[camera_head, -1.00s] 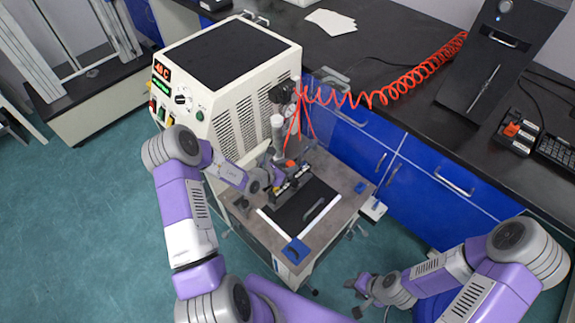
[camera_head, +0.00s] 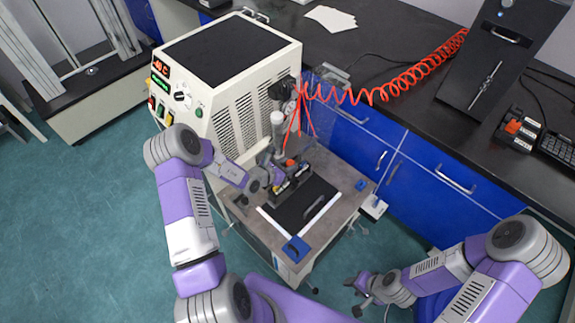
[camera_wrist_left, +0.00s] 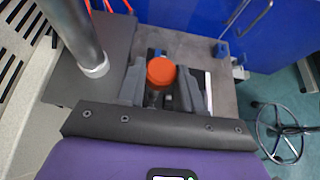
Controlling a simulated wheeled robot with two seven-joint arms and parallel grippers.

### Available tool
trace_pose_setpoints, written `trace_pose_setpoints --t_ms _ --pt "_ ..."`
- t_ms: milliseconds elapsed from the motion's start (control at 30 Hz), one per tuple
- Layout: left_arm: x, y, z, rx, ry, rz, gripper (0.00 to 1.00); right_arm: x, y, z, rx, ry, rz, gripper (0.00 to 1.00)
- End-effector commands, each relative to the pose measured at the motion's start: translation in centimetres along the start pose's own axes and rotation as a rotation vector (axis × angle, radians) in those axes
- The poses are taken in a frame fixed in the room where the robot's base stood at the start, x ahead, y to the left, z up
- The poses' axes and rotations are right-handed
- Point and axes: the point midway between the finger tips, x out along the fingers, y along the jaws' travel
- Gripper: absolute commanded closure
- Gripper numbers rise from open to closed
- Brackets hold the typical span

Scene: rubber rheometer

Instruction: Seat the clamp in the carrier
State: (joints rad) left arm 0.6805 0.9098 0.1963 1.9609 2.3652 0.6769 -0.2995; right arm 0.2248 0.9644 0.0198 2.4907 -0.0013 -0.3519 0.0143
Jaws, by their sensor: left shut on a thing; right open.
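My left gripper (camera_head: 275,182) is at the small bench in front of the white machine. It is shut on a part with an orange round knob, which I take to be the clamp (camera_wrist_left: 160,71); the knob shows between the two grey fingers in the left wrist view. In the head view the gripper and arm partly hide the clamp. My right gripper (camera_head: 360,290) is open and empty, low over the floor.
The white machine (camera_head: 228,95) stands behind the bench, with a vertical grey cylinder (camera_head: 277,125) close to my left gripper. A black plate with a handle (camera_head: 308,205) and white strips lies in front. Blue cabinets (camera_head: 430,180) and a red coiled hose (camera_head: 390,92) are on the right.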

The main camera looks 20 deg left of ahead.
Motion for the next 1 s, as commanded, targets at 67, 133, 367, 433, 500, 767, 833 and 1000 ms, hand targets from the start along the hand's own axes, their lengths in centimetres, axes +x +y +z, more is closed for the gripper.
trace_pose_setpoints --t_ms 67,133,367,433,500,767,833,1000 --pt "0.1 0.0 -0.1 0.001 -0.003 0.0 0.95 0.1 0.1 0.0 0.0 0.0 0.0 0.57" --pt "0.2 0.0 -0.2 0.001 -0.003 0.0 0.95 0.2 0.1 0.0 0.0 0.0 0.0 0.57" --pt "0.4 0.0 -0.6 0.001 -0.003 0.0 0.95 0.5 0.2 0.0 0.0 0.0 0.0 0.57" --pt "0.5 0.0 -0.7 0.001 -0.003 0.0 0.95 0.6 0.2 0.0 0.0 0.0 0.0 0.57" --pt "0.5 0.0 -0.8 0.001 -0.003 0.0 0.95 0.7 0.3 0.0 0.0 0.0 0.0 0.57" --pt "0.7 0.0 -1.1 0.001 -0.003 0.0 0.58 0.9 0.3 0.0 0.0 0.0 0.0 0.57" --pt "0.7 0.0 -1.1 0.001 -0.002 0.0 0.48 0.9 0.3 0.0 0.0 0.0 0.0 0.57" --pt "0.7 0.0 -1.2 0.001 -0.001 0.0 0.35 0.9 0.3 0.0 0.0 0.0 0.0 0.57"
